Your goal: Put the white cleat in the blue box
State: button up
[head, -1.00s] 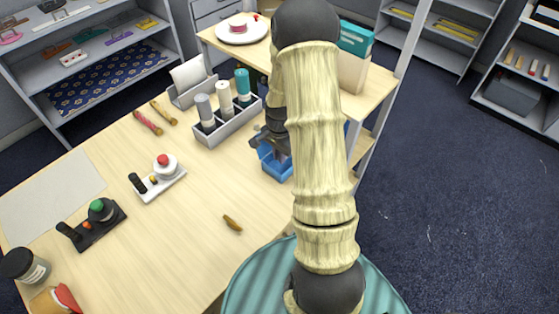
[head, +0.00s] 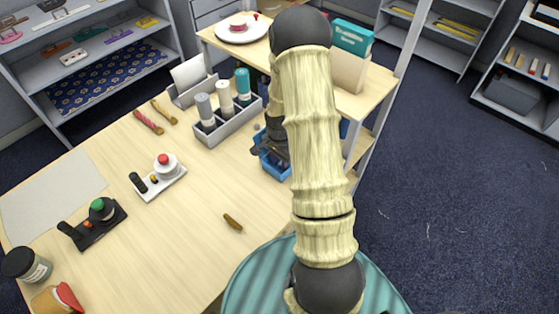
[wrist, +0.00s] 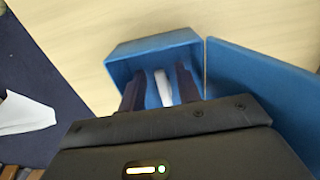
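The blue box (head: 274,167) stands at the right edge of the table in the head view, partly hidden by my arm. In the wrist view the blue box (wrist: 150,46) is open, with a flat blue panel (wrist: 255,85) beside it. My gripper (wrist: 160,88) reaches into the box opening, its dark fingers apart. The white cleat (wrist: 162,88) is between the fingers, with a narrow gap showing beside it. Whether it rests on the box floor is unclear. The gripper (head: 272,147) is over the box in the head view, where the cleat is hidden.
A grey holder (head: 230,122) with several cylinders stands just behind the box. A white switch unit (head: 160,180), a black one (head: 92,224) and a small brown piece (head: 232,222) lie on the table. The table front is mostly clear.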

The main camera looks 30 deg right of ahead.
aim_at(280, 164)
notch_tip(280, 164, up, 12)
jog(key=b, duration=0.2)
jog(key=shift+r, duration=0.15)
dwell(0.7)
jog(key=s+a+r+n+t, duration=0.2)
jog(key=s+a+r+n, duration=0.4)
jog(key=s+a+n, duration=0.6)
jog(key=shift+s+a+r+n+t, duration=0.2)
jog(key=shift+s+a+n+t, duration=0.1)
jog(key=shift+a+n, duration=0.6)
jog(key=shift+s, duration=0.1)
